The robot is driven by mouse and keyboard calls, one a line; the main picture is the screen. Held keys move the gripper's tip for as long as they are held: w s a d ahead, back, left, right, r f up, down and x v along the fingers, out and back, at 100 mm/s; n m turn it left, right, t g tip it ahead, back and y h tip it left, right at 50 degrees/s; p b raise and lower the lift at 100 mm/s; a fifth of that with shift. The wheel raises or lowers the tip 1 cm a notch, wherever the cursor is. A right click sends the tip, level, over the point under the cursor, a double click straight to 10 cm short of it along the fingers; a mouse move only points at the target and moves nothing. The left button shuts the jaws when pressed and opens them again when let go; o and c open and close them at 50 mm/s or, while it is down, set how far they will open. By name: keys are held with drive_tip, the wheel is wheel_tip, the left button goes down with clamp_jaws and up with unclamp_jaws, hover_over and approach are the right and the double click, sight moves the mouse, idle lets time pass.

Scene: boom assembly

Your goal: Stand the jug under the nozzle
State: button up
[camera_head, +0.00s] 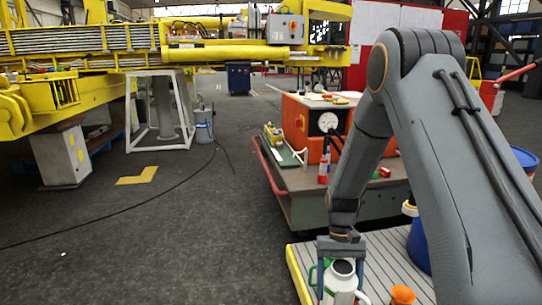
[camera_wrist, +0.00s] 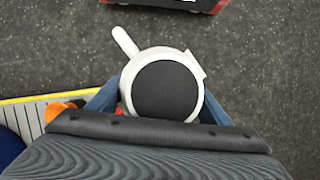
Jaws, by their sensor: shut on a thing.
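The white jug (camera_head: 339,282) is at the bottom of the head view, between the fingers of my gripper (camera_head: 342,262). The wrist view shows the jug (camera_wrist: 126,90) from above, with its round dark mouth and a pale handle sticking out to the upper left. The blue fingers of my gripper (camera_wrist: 160,108) lie on either side of the jug and are shut on it. The jug looks upright. Its base is hidden, and I cannot tell its height. I cannot make out a nozzle in either view.
A slatted platform with a yellow edge (camera_head: 299,275) lies around the gripper, with an orange-topped item (camera_head: 402,295) and a blue container (camera_head: 418,245) on it. Behind stands a cart (camera_head: 305,207) carrying an orange machine (camera_head: 300,120). Open floor lies left, crossed by a black cable.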

drive_tip(key=s+r+p, duration=0.5)
drive_tip(key=r+p, duration=0.8)
drive_tip(key=p, duration=0.2)
drive_tip(key=s+r+p, duration=0.5)
drive_tip(key=r+p, duration=0.7)
drive_tip(key=p, duration=0.2)
drive_tip(key=shift+s+d+r+n+p, duration=0.15)
drive_tip(key=shift+s+r+n+p, duration=0.15)
drive_tip(key=shift+r+p, duration=0.1)
drive_tip(key=shift+f, duration=0.1)
